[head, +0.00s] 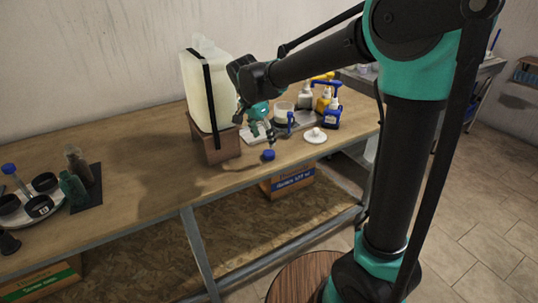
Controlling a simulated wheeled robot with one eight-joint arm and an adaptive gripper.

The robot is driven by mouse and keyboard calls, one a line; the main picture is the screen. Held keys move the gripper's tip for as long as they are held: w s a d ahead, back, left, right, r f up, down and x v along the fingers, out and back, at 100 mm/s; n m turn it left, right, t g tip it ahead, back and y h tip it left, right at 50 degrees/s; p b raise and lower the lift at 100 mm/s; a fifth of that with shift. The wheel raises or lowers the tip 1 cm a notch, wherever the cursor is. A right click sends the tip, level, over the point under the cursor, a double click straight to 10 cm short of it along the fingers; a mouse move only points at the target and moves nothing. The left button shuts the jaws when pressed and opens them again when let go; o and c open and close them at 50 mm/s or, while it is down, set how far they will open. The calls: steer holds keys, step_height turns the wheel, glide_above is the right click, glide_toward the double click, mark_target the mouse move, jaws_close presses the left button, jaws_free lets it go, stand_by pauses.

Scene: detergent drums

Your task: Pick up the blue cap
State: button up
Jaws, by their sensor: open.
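The blue cap (269,155) lies on the wooden workbench near its front edge, to the right of the wooden block under the jug. My gripper (262,136) is at the end of my teal and black arm, above and slightly behind the cap in the head view. Its fingers point down and are open and empty. The fingertips are small here, and the exact gap to the cap cannot be told. Another blue cap (8,168) sits on a bottle at the far left.
A pale jug (207,85) stands on a wooden block (215,145) left of my gripper.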

mark_target(269, 152)
steer(key=shift+s+x, duration=0.1)
steer(key=shift+x, duration=1.55)
steer(key=shift+s+x, duration=0.15)
steer(key=shift+x, duration=1.5)
steer(key=shift+d, duration=0.15)
steer(key=shift+c, duration=0.2)
steer(key=c, duration=0.8)
steer(key=shift+r, duration=0.15)
